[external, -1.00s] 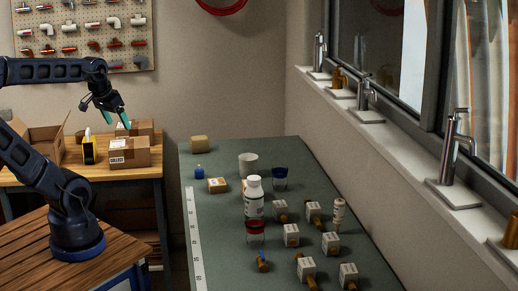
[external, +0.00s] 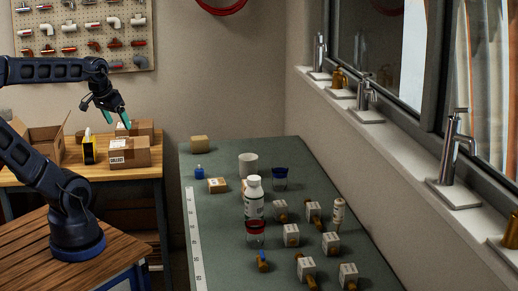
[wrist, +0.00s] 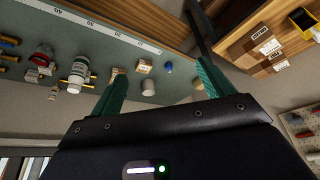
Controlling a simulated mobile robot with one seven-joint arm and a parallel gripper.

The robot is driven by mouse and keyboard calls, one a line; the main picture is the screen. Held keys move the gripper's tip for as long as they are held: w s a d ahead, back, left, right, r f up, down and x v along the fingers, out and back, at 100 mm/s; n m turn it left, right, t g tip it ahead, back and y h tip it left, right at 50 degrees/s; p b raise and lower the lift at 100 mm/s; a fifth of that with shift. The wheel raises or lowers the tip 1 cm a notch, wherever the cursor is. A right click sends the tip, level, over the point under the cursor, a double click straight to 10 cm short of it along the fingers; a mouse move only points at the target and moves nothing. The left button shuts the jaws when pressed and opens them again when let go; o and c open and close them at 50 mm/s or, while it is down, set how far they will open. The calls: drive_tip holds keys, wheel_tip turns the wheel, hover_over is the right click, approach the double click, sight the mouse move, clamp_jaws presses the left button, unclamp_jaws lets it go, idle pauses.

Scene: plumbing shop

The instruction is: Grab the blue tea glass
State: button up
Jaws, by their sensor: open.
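The blue tea glass (external: 280,178) is a small clear glass with a dark blue upper part. In the external view it stands upright on the green-grey table, right of a white cup (external: 248,165). I cannot clearly make it out in the wrist view. My gripper (external: 116,118) is open and empty, high up at the left, well apart from the glass and nearer the cardboard boxes. In the wrist view my gripper (wrist: 162,72) shows two spread green fingers, with the white cup (wrist: 148,87) far off between them.
A white bottle (external: 254,200) and a red-topped glass (external: 256,232) stand in front of the tea glass. Several small boxes and brass fittings fill the table's right side. A blue item (external: 199,173) and small cartons lie at the back left. Wall and windowsill border the right.

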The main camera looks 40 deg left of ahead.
drive_tip(key=w+d+m+y, duration=0.1)
drive_tip(key=w+d+m, duration=0.2)
drive_tip(key=w, duration=0.8)
drive_tip(key=m+g+h, duration=0.1)
drive_tip(key=m+h, duration=0.5)
drive_tip(key=m, duration=0.2)
approach(280, 178)
drive_tip(key=w+a+f, duration=0.1)
drive_tip(key=a, duration=0.2)
drive_tip(key=x, duration=0.5)
drive_tip(key=shift+w+d+f, duration=0.1)
drive_tip(key=shift+w+d, duration=0.2)
drive_tip(key=shift+d, duration=0.15)
drive_tip(key=shift+w+d+r+x, duration=0.1)
drive_tip(key=shift+w+x, duration=0.05)
drive_tip(key=shift+x, duration=1.2)
drive_tip(key=shift+w+d+r+x, duration=0.1)
drive_tip(key=shift+w+x, duration=0.05)
drive_tip(key=shift+x, duration=1.2)
drive_tip(key=c, duration=1.1)
